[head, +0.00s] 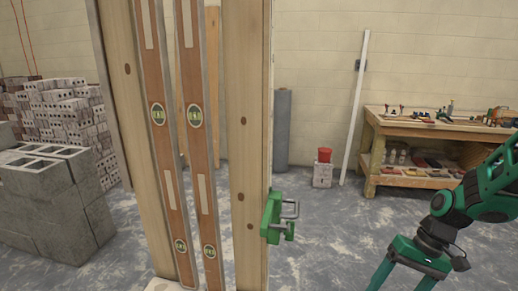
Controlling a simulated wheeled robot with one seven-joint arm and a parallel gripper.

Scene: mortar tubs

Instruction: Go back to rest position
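My gripper (400,282) is at the lower right of the head view, green, at the end of my green and dark arm. Its two fingers point down and stand apart with nothing visible between them. The fingertips run to the bottom edge of the picture, so their very ends may be cut off. It is to the right of a wooden post (246,150), apart from it in the picture. A green bracket or clamp with a metal loop (271,217) is on the post's right side, between post and gripper.
Two long wooden spirit levels (203,155) lean between the wooden posts in the middle. Stacked grey blocks (50,205) and bricks (65,105) stand at the left. A wooden workbench (440,130) with tools is at the back right. Floor (330,240) between post and gripper is clear.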

